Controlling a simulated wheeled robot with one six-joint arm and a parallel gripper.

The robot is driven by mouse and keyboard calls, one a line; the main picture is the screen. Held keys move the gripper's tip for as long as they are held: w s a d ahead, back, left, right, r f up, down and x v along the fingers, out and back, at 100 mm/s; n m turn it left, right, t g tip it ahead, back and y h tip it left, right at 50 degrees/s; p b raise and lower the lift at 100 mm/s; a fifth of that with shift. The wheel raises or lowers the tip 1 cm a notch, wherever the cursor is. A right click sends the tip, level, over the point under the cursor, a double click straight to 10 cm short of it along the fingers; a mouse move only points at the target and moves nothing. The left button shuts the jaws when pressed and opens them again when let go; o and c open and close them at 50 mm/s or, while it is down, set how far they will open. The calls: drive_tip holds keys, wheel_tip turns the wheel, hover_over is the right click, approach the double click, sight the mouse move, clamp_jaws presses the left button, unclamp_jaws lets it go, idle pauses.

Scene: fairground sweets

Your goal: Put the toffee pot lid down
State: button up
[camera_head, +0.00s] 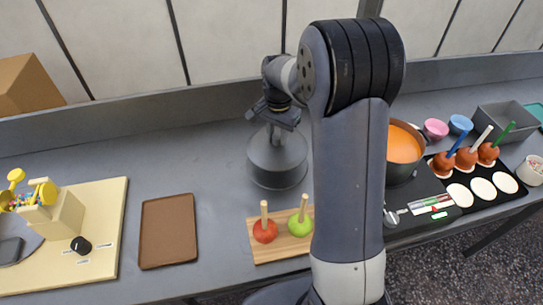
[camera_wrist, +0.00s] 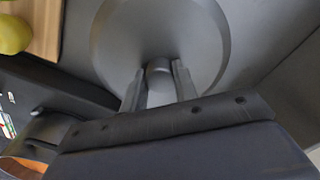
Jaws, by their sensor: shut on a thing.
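The toffee pot lid (camera_head: 277,158) is a round dark grey disc with a knob on top, over the counter left of my arm. My gripper (camera_head: 275,130) is above it, shut on its knob. In the wrist view the lid (camera_wrist: 115,45) lies beneath my gripper (camera_wrist: 160,75), with the knob between the fingers. I cannot tell whether the lid touches the counter. The toffee pot (camera_head: 405,172) stands uncovered to the right of my arm, showing orange toffee; my arm partly hides it.
A wooden board (camera_head: 268,251) with a red and a green apple on sticks lies just in front of the lid. A brown tray (camera_head: 168,231) is to its left. Bare grey counter surrounds the lid at left. A wall edge (camera_head: 200,97) runs behind.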

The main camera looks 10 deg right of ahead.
sight(278, 135)
drive_tip(key=shift+f+p, duration=0.5)
drive_tip(key=shift+f, duration=3.1)
drive_tip(key=shift+f, duration=0.15)
drive_tip(key=o, duration=1.1)
wheel_tip(278, 135, up, 12)
drive_tip(key=shift+r+b, duration=0.2)
drive_tip(key=shift+b, duration=0.45)
